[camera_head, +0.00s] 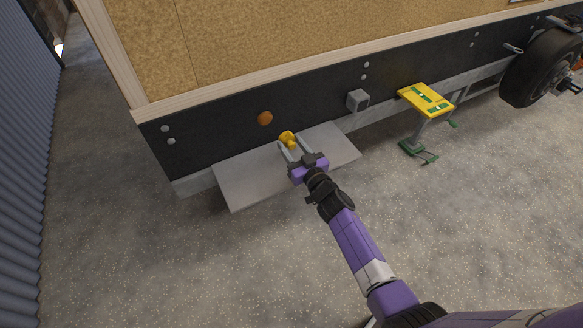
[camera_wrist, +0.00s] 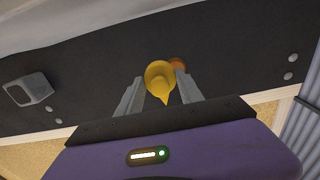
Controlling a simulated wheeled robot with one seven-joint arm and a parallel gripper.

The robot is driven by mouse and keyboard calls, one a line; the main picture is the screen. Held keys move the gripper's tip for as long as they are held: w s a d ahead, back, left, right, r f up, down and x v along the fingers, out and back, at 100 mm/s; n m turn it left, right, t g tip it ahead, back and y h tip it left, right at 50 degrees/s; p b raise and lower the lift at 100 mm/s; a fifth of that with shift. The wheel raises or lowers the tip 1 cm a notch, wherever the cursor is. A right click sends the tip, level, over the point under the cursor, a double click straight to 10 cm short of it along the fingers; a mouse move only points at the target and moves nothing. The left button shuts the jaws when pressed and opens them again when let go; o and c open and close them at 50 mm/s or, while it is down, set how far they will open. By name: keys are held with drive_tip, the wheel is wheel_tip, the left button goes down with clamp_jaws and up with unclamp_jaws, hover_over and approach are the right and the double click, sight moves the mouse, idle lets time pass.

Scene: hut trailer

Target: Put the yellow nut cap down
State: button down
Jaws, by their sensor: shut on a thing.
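The yellow nut cap (camera_head: 287,138) is between the fingertips of my gripper (camera_head: 289,146), which is shut on it. In the head view it is held above a grey flat step plate (camera_head: 240,180) at the trailer's side. In the wrist view the yellow cap (camera_wrist: 160,78) sits between the two grey fingers of my gripper (camera_wrist: 159,90), with a pointed part towards the palm. The dark trailer skirt is behind it. The cap's underside is hidden in the head view.
An orange round reflector (camera_head: 265,118) is on the dark skirt (camera_head: 215,130). A grey square bracket (camera_head: 358,100) juts out to the right. A yellow-topped stand with green feet (camera_head: 427,100) and a wheel (camera_head: 540,68) are farther right. The front floor has free room.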

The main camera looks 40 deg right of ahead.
drive_tip(key=shift+f+b, duration=1.85)
drive_tip(key=shift+f, duration=1.45)
drive_tip(key=shift+f, duration=0.2)
drive_tip(key=c, duration=0.8)
unclamp_jaws()
drive_tip(key=shift+o, duration=0.2)
drive_tip(key=shift+r, duration=0.2)
